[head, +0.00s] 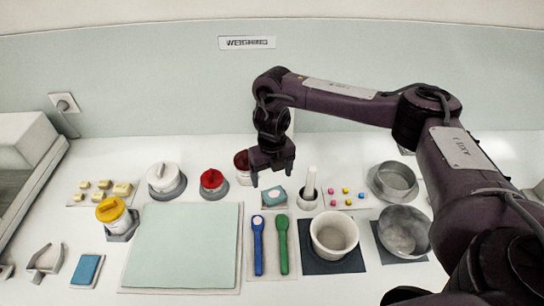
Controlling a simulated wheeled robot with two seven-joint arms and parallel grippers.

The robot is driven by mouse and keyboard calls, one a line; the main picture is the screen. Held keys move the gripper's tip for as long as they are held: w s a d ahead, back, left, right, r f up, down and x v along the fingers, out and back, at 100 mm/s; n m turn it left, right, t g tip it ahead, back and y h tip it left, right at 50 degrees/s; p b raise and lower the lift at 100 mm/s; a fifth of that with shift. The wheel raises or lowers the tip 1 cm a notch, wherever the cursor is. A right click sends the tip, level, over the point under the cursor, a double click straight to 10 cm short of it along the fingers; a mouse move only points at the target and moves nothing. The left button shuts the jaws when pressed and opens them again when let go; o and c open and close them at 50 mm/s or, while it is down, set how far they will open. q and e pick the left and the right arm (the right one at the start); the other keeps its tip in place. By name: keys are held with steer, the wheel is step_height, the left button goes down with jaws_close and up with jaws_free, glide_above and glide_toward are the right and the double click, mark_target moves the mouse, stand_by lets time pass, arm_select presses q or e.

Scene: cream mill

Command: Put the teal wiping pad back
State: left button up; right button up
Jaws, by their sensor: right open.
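A small teal pad (269,199) with a pale pinkish oval on its top lies right of the large pale green mat, behind the blue and green scoops. My right gripper (272,181) is open and points down just above and behind this pad. I see nothing between its fingers, and I cannot tell whether the fingertips touch the pad. A flat blue block (87,269) lies on a white-edged base at the front left. My left gripper is not in view.
The pale green mat (180,245) is bare. Blue (258,245) and green (282,245) scoops lie beside it. A cream pot (334,233), a white upright cylinder (310,184) and metal bowls (404,232) stand right.

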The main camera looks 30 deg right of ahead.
mark_target(272, 190)
step_height(272, 190, up, 7)
steer(key=shift+f+p, duration=0.15)
steer(key=shift+p, duration=0.15)
stand_by(0.5)
